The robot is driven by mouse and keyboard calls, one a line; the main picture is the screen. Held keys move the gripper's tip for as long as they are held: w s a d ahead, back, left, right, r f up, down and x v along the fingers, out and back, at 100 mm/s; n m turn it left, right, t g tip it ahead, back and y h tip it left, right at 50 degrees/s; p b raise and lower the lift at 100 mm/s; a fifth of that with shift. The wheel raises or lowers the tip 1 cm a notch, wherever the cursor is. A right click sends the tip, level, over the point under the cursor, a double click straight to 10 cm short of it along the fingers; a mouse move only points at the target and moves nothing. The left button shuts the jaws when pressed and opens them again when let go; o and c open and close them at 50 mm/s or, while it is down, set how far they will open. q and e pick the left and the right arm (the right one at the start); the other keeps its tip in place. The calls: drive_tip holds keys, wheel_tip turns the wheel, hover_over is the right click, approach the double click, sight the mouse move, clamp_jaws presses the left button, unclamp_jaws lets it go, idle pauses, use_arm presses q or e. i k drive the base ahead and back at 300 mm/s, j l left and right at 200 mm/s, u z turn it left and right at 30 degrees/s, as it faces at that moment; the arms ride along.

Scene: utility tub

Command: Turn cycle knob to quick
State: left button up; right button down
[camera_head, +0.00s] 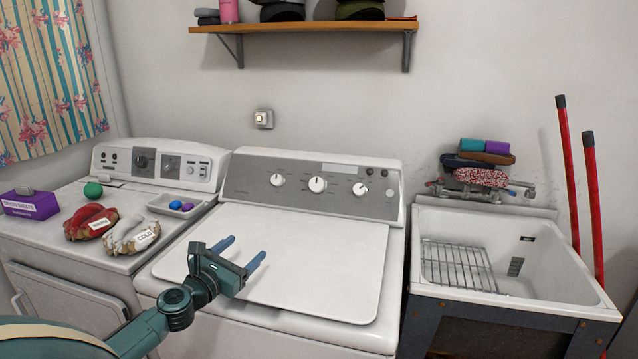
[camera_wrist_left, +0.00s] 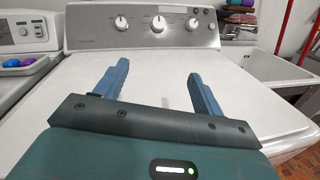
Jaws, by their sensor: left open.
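The panel's print is too small to read, so I cannot tell which one is the cycle knob. My left gripper (camera_head: 240,251) is open and empty above the white lid, in front of the panel and apart from the knobs. In the left wrist view its two blue fingers (camera_wrist_left: 156,85) point toward the panel, with the middle knob (camera_wrist_left: 158,23) between and beyond them. My right gripper is not in view.
A dryer (camera_head: 60,255) stands at the left with a purple box (camera_head: 36,205), a green ball (camera_head: 93,190) and two labelled bags on it. A white utility tub (camera_head: 560,262) with a wire rack (camera_head: 458,266) stands at the right. A shelf (camera_head: 300,27) hangs above. The washer lid is clear.

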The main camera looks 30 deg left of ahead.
sight(318, 185)
drive_tip(key=i+j, duration=0.1)
drive_tip(key=i, duration=0.3)
drive_tip(key=i+j, duration=0.1)
drive_tip(key=i, duration=0.35)
